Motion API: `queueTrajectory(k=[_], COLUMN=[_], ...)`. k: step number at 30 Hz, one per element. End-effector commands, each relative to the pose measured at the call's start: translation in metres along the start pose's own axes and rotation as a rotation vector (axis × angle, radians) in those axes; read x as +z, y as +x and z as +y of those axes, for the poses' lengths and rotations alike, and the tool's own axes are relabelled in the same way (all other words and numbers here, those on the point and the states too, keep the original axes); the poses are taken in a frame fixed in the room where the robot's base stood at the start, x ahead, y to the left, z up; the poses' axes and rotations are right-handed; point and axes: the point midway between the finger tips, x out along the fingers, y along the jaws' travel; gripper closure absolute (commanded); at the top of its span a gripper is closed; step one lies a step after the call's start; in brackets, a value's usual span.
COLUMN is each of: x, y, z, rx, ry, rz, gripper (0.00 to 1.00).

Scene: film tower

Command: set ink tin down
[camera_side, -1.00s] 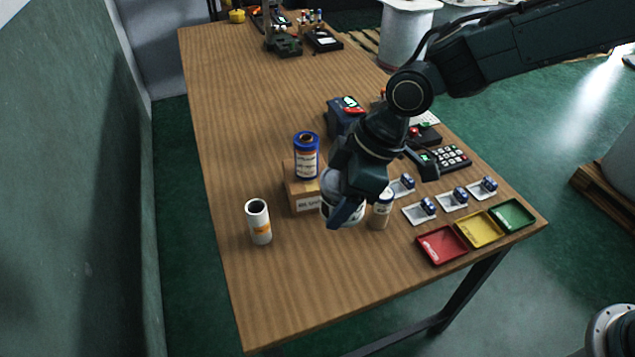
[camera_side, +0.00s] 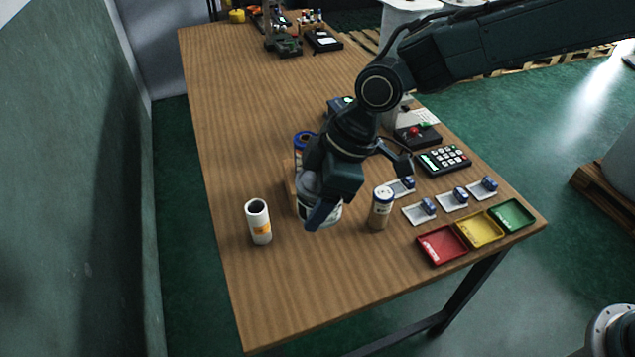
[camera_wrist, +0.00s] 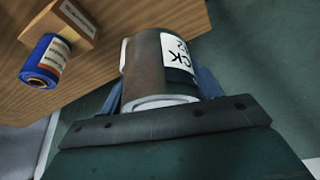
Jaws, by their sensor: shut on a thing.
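The ink tin (camera_wrist: 155,70) is between the two blue fingers of my gripper (camera_wrist: 160,88) in the wrist view, with a dark body, a pale rim and a white label with partly visible black letters. In the side view the pale tin (camera_side: 332,212) is partly hidden behind my gripper (camera_side: 322,205). The gripper is shut on it. The tin is close in front of the wooden block; I cannot tell whether its base touches the table (camera_side: 290,300).
A blue film roll (camera_side: 304,140) stands on the wooden block (camera_side: 290,172), partly hidden. A white roll (camera_side: 258,222) is left of the tin and a beige canister (camera_side: 380,210) right. Red (camera_side: 442,245), yellow (camera_side: 479,229) and green (camera_side: 511,214) trays lie further right. The front table is clear.

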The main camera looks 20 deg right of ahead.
Motion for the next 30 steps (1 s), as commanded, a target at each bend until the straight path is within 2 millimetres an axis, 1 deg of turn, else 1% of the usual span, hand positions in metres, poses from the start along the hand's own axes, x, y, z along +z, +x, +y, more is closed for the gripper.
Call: queueTrajectory(k=[1,9,15,21,30], x=[-0.01,-0.056,-0.082,-0.094,-0.095], y=[0.004,0.022,0.033,0.038,0.041], z=[-0.001,-0.011,-0.02,-0.025,-0.026], rx=[-0.01,-0.067,-0.098,-0.115,-0.118], ry=[-0.024,-0.16,-0.248,-0.295,-0.304], rz=[0.002,0.003,0.0,-0.003,-0.004], gripper=[0.69,0.69,0.69,0.69,0.69])
